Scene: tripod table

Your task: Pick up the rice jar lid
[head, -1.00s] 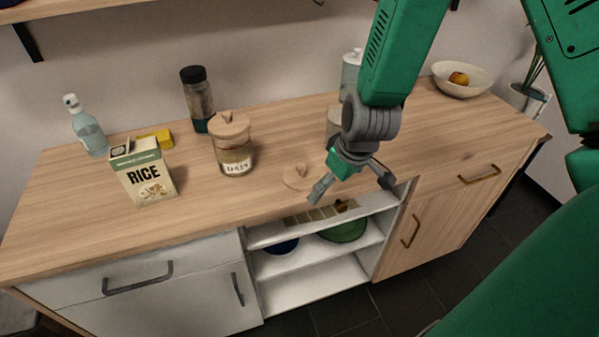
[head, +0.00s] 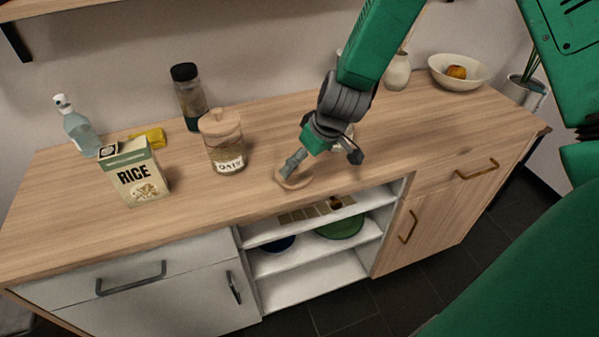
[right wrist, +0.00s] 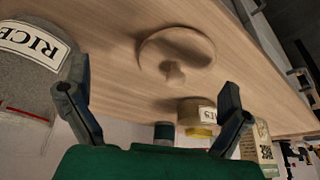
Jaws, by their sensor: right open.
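The rice jar lid (head: 297,182) is a round wooden disc with a small knob, lying on the counter near its front edge. It also shows whole in the right wrist view (right wrist: 178,50), knob towards me. My right gripper (head: 322,161) is open and empty, just above and beside the lid; one finger overlaps it in the head view. In the right wrist view the lid lies beyond the gap between the fingers (right wrist: 152,97). The glass rice jar (right wrist: 35,75) stands close by, mostly hidden behind my gripper in the head view. My left gripper is not in view.
A lidded oats jar (head: 226,152) stands left of the lid. A rice box (head: 136,175), spray bottle (head: 77,130), yellow sponge (head: 149,138) and dark-capped jar (head: 190,98) are further left. A fruit bowl (head: 457,72) is at the back right. Open shelves (head: 310,270) lie below.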

